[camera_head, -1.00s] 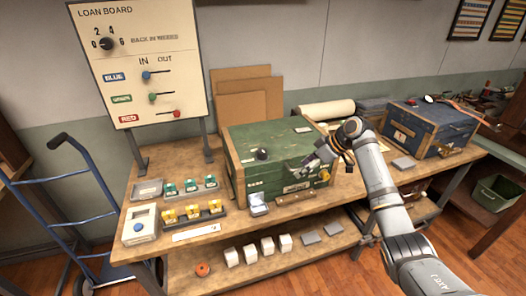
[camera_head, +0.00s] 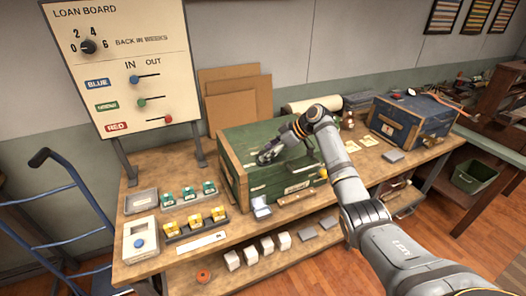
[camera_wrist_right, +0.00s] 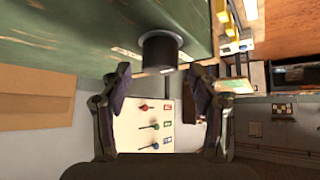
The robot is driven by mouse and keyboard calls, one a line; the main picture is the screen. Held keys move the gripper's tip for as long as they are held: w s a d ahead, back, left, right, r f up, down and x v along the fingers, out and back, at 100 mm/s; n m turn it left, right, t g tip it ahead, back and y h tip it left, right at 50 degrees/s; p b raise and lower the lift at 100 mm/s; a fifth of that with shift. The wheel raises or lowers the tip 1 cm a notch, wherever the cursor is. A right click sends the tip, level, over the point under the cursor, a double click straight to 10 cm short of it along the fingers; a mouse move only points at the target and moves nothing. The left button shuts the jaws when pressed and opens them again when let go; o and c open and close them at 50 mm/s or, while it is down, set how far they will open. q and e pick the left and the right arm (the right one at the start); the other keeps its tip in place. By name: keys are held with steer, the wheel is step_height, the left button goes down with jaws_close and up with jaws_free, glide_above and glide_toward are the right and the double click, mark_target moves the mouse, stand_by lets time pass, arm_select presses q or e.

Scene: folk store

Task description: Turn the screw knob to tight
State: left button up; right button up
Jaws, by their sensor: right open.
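A green wooden chest (camera_head: 236,155) stands on the workbench. A yellow knob (camera_head: 324,173) sits at the chest's front right. My left gripper is not in view.
The loan board (camera_head: 120,70) stands behind the bench at left. Small green and yellow items and a white box (camera_head: 140,240) lie left of the chest. A blue chest (camera_head: 415,122) stands at right. Cardboard sheets (camera_head: 232,100) lean behind the green chest.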

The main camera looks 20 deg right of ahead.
steer(key=shift+w+a+f, duration=0.35)
steer(key=shift+a+f, duration=0.1)
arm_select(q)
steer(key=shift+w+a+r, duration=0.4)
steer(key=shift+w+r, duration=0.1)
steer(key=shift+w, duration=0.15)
arm_select(e)
steer(key=shift+w+a+f, duration=0.15)
steer(key=shift+f, duration=0.35)
